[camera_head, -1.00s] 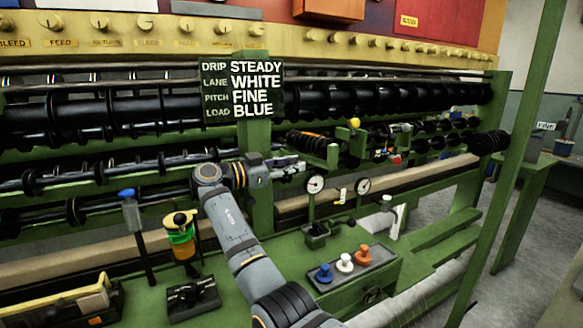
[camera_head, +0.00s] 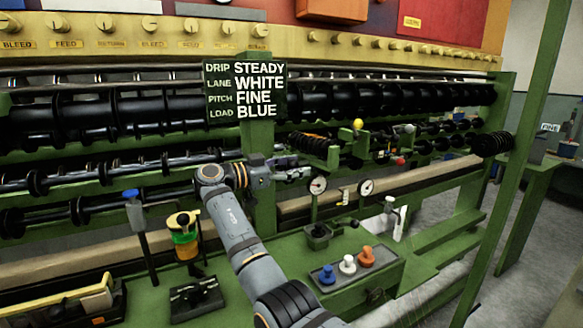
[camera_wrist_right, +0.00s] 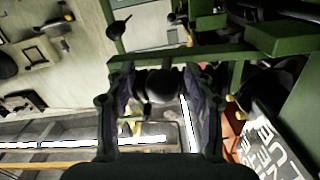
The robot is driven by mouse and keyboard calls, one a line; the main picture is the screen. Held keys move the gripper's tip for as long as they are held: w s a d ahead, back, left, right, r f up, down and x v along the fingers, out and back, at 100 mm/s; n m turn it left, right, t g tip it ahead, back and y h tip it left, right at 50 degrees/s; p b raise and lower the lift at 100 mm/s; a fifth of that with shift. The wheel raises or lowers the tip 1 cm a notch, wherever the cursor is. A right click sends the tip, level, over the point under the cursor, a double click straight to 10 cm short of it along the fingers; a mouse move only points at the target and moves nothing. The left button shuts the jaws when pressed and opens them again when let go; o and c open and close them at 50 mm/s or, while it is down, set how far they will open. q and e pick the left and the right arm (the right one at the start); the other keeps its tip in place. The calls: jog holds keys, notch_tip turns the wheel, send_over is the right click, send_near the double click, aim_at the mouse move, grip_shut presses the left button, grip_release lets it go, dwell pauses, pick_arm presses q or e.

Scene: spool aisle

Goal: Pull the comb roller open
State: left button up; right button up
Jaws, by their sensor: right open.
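My right gripper (camera_head: 306,172) is open in the head view, in front of the machine and just right of the green post. A short roller with dark discs and orange bands (camera_head: 308,143) sits slightly above and beyond its fingertips; it may be the comb roller, but I cannot tell for sure. In the right wrist view my right gripper (camera_wrist_right: 162,100) has its two fingers spread. A dark rounded part (camera_wrist_right: 160,84) shows between them, with a green bar (camera_wrist_right: 180,58) beyond. I cannot tell whether the fingers touch it. My left gripper is not in view.
A sign (camera_head: 246,90) reads steady, white, fine, blue. Two gauges (camera_head: 318,184) (camera_head: 366,187) stand close to the gripper's right. Blue, white and orange knobs (camera_head: 347,264) sit on a box below. A yellow knob (camera_head: 358,124) stands near the roller.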

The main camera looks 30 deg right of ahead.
jog(key=w+a, duration=0.1)
jog(key=a, duration=1.1)
